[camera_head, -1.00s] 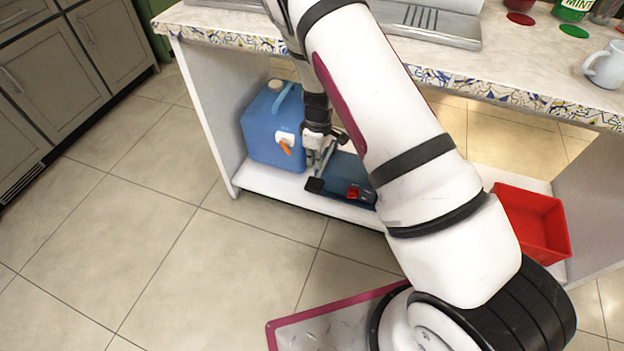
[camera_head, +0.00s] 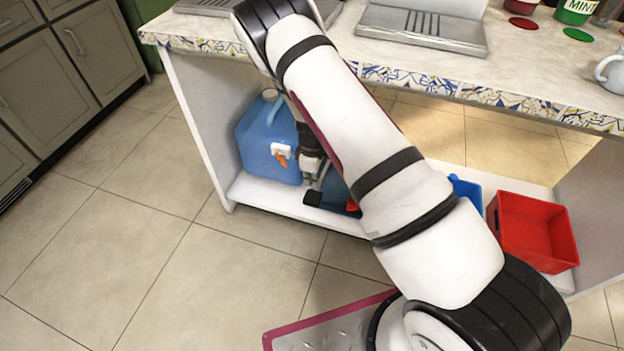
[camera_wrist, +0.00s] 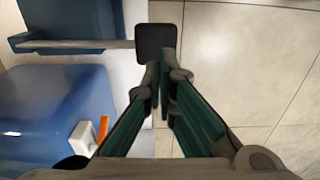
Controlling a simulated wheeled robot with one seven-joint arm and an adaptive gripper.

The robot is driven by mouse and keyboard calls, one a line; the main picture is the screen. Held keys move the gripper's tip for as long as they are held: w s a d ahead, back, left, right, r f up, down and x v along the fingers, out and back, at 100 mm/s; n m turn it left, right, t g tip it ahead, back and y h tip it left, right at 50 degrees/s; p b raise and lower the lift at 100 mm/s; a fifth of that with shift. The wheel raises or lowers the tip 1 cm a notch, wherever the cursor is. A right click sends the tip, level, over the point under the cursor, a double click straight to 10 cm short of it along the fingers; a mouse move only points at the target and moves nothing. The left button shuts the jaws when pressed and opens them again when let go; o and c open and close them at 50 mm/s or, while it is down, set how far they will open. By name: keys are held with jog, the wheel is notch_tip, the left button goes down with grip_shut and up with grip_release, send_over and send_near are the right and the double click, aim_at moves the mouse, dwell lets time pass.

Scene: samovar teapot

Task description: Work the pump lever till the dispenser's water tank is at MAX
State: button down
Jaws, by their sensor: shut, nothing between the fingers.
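The pump is a dark blue unit (camera_head: 335,190) with a red part (camera_head: 352,206), on the low shelf under the counter. Its lever is a thin metal rod (camera_wrist: 85,46) ending in a black pad (camera_wrist: 156,42); the pad (camera_head: 313,198) also shows in the head view. My gripper (camera_wrist: 163,78) is shut and empty, its fingertips over or just beside the pad. I cannot tell whether they touch it. A blue canister (camera_head: 258,140) with a white tap and orange handle stands left of the pump. No MAX mark or water level is visible.
A red bin (camera_head: 535,228) and a partly hidden blue container (camera_head: 468,192) stand at the shelf's right. The shelf's left side panel (camera_head: 200,125) and the counter (camera_head: 520,85) above enclose the space. My arm hides much of the middle.

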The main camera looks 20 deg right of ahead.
aim_at(312, 198)
notch_tip(312, 198, down, 7)
jog(key=shift+r+b, duration=0.2)
jog(key=shift+b, duration=0.7)
jog(key=shift+f, duration=0.1)
notch_tip(312, 198, down, 7)
jog(key=b, duration=0.5)
jog(key=shift+s+a+f+b, duration=0.15)
jog(key=shift+s+a+b, duration=0.15)
jog(key=shift+s, duration=0.15)
